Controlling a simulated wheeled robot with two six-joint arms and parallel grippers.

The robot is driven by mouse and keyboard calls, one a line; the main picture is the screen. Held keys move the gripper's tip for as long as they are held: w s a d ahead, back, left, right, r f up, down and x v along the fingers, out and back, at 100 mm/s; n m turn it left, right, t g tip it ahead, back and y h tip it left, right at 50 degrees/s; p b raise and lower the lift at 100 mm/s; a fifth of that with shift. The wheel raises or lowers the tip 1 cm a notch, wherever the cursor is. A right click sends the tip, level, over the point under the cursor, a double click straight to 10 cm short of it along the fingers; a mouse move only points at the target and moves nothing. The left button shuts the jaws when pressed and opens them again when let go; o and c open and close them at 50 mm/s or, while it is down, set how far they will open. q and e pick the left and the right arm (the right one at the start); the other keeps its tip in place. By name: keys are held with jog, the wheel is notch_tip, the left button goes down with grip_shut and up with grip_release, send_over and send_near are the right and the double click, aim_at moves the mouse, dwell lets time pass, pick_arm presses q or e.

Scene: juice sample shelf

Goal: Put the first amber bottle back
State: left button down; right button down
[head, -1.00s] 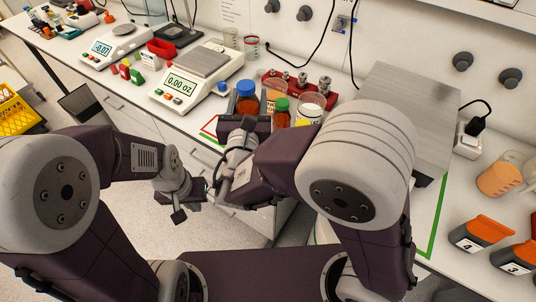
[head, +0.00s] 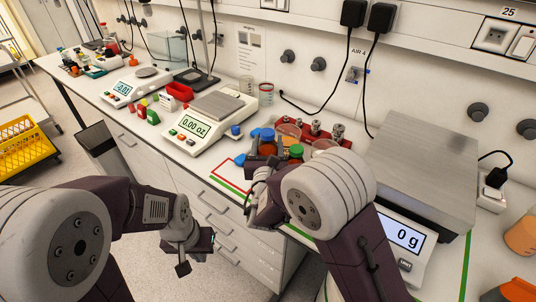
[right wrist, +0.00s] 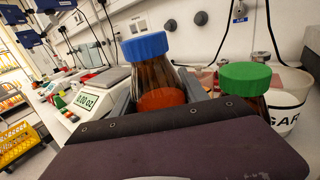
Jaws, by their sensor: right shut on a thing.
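A blue-capped amber bottle (right wrist: 158,75) with orange-red contents stands upright between the fingers of my right gripper (right wrist: 160,100). In the head view its blue cap (head: 267,134) shows just behind that gripper, whose arm hides most of the bottle. A green-capped amber bottle (right wrist: 246,88) stands close to the right, outside the fingers; its cap (head: 296,150) also shows in the head view. Whether the held bottle's base touches the bench is hidden. My left gripper (head: 197,254) is empty in front of the drawers, its fingers apart.
A balance (head: 209,120) reading 0.00 oz stands left of the bottles. A large balance (head: 405,240) reading 0 g stands right. A red rack (head: 316,132) with metal weights and a white-labelled jar (right wrist: 288,110) are close behind. Red and green tape (head: 228,178) marks the bench.

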notch_tip(320, 180, down, 4)
jog(key=shift+w+f, duration=0.1)
jog(key=shift+f+b, duration=0.15)
jog(key=shift+b, duration=0.3)
jog(key=c, duration=0.9)
grip_release()
jog(key=shift+o, duration=0.2)
